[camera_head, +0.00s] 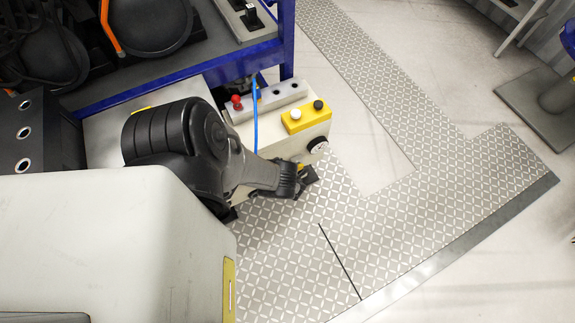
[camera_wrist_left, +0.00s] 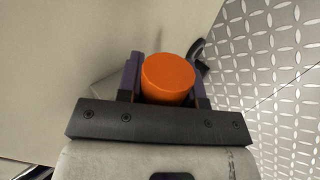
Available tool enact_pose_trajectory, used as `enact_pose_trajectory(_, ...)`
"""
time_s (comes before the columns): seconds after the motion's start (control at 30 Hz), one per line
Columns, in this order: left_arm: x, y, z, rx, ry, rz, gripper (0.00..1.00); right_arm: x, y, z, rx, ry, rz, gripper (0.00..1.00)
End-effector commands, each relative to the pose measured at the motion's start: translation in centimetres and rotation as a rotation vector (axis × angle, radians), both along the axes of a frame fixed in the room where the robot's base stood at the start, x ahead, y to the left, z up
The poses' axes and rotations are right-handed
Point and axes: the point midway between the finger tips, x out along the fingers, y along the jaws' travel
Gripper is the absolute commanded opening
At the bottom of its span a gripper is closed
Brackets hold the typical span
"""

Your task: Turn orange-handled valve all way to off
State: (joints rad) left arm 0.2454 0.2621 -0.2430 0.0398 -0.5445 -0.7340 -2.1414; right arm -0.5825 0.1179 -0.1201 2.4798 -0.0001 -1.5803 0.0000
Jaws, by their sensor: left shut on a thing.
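The orange valve handle (camera_wrist_left: 168,77) shows in the left wrist view as a round orange end between the two fingers. My left gripper (camera_wrist_left: 160,80) is shut on it, with one finger on each side. In the head view my left gripper (camera_head: 300,178) is at the lower right end of the cream drive unit box (camera_head: 312,138), and the orange handle is hidden there by the gripper and arm. The turn position of the valve cannot be told. My right gripper is not in view.
A yellow button box (camera_head: 306,117) and a grey block with a red knob (camera_head: 270,97) sit on the unit. A blue cable (camera_head: 255,118) runs down beside my arm. A blue rack (camera_head: 180,75) stands behind. The patterned floor (camera_head: 400,220) at right is clear.

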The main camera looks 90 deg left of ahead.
Motion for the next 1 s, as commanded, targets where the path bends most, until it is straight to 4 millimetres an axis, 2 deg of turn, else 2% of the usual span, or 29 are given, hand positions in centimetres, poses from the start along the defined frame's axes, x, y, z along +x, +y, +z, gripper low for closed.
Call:
enact_pose_trajectory(0.17,-0.1,-0.1,-0.1,-0.002,-0.001,0.001,0.00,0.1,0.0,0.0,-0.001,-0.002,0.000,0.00)
enact_pose_trajectory(0.2,-0.1,-0.1,-0.1,-0.002,-0.001,0.001,0.38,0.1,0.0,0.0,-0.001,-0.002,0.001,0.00)
enact_pose_trajectory(0.43,-0.1,-0.1,-0.1,-0.001,-0.001,0.002,0.59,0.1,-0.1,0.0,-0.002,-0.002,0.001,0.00)
enact_pose_trajectory(0.77,0.1,-0.3,0.4,0.000,-0.002,0.001,0.60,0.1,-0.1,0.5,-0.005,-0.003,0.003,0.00)
enact_pose_trajectory(1.0,1.0,-2.4,3.1,-0.002,-0.002,0.001,0.60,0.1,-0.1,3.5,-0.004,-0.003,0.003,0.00)
